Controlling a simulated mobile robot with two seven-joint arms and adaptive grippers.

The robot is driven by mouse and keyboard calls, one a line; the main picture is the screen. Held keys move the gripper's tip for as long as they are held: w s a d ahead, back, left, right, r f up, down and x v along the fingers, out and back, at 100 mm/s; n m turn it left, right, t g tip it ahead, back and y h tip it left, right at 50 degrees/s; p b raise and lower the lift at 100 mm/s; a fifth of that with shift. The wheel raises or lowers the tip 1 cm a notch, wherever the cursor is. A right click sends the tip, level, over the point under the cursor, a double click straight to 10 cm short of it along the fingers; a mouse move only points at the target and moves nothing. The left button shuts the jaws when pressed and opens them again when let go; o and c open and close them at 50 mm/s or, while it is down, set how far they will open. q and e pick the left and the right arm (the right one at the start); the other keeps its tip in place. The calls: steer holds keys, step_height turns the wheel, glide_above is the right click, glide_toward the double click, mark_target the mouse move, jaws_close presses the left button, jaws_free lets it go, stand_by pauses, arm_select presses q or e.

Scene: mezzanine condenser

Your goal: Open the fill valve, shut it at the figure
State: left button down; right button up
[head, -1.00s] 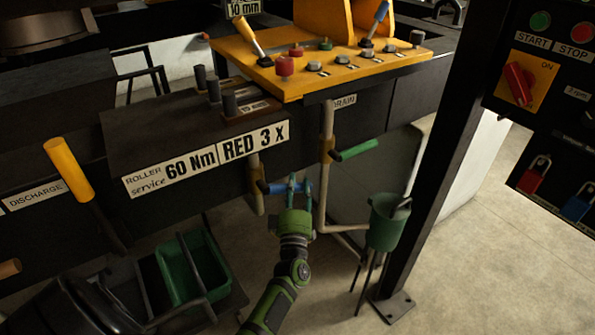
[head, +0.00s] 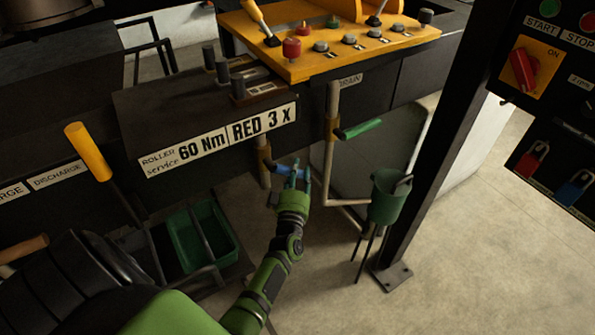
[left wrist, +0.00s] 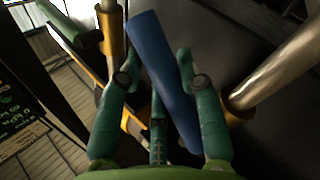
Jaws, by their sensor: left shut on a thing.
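A blue lever handle (head: 281,169) sits on a pipe valve below the black panel's lower edge; its label does not show. My left gripper (head: 294,174) is shut on this blue handle. In the left wrist view the blue handle (left wrist: 160,75) runs slantwise between the green fingers of my left gripper (left wrist: 163,82). A green lever handle (head: 358,129) sits on the pipe to the right, under the DRAIN label (head: 349,80); it also shows in the left wrist view (left wrist: 70,25). No readable gauge figure shows. My right gripper is not in view.
A green funnel (head: 386,202) on thin legs stands right of the pipes, beside a black post (head: 432,150). A green bin (head: 183,240) is at lower left. A yellow lever grip (head: 88,152) sticks up at left. The floor at lower right is clear.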

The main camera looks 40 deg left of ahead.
arm_select(q)
steer(key=c, duration=0.8)
jaws_free()
steer(key=shift+s+d+f, duration=0.15)
steer(key=shift+s+d, duration=0.05)
steer(key=shift+s, duration=0.2)
steer(key=v, duration=1.1)
